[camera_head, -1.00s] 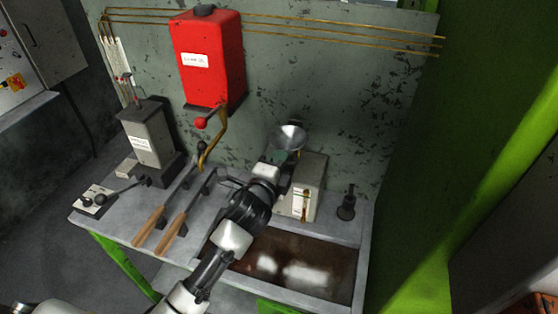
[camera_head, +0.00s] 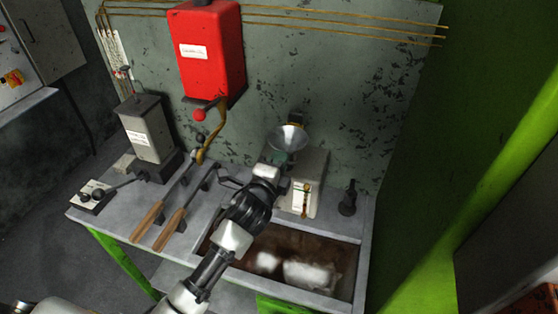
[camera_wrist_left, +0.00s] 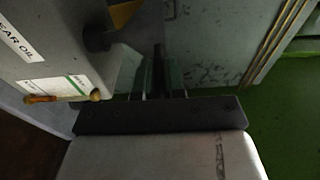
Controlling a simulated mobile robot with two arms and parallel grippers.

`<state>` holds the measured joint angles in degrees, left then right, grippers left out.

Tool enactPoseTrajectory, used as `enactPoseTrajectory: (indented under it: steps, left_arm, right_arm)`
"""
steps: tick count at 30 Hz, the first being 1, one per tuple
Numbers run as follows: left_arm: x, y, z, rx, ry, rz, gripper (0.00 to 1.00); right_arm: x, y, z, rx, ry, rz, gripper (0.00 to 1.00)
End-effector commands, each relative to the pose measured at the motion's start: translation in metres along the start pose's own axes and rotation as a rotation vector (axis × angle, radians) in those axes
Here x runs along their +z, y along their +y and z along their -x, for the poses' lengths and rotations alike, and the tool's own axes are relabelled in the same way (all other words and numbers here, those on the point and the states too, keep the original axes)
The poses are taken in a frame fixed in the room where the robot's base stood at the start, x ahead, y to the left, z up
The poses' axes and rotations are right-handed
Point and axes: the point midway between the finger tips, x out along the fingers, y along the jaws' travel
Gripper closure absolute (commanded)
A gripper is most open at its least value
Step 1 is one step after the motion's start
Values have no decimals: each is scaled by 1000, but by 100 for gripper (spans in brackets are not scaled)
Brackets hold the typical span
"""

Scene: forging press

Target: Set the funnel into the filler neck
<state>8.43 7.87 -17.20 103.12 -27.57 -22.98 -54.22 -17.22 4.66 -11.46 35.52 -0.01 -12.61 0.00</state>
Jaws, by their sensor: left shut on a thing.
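The grey metal funnel (camera_head: 288,138) is held mouth up by my left gripper (camera_head: 275,157), which is shut on it. It is at the back of the bench, over the back left part of a pale oil box (camera_head: 309,183). The funnel's spout and the filler neck cannot be made out, so I cannot tell whether they touch. In the left wrist view, the gripper fingers (camera_wrist_left: 155,78) are beside the oil box (camera_wrist_left: 50,50), whose label ends in "EAR OIL". A dark shape with a yellow part is near them. My right gripper is not in view.
A grey pump unit (camera_head: 146,130) and wooden-handled tools (camera_head: 160,222) are left of my arm. A dark can (camera_head: 348,198) stands right of the box. A sunken tray (camera_head: 340,262) is in front.

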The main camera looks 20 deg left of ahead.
Motion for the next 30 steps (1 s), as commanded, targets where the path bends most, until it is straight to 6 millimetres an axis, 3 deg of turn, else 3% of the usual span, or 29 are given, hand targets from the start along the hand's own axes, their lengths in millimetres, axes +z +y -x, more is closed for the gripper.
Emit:
enactPoseTrajectory:
  steps: [30]
  left_arm:
    - [0,22,0,-2,0,0,100]
  right_arm:
    - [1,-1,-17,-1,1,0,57]
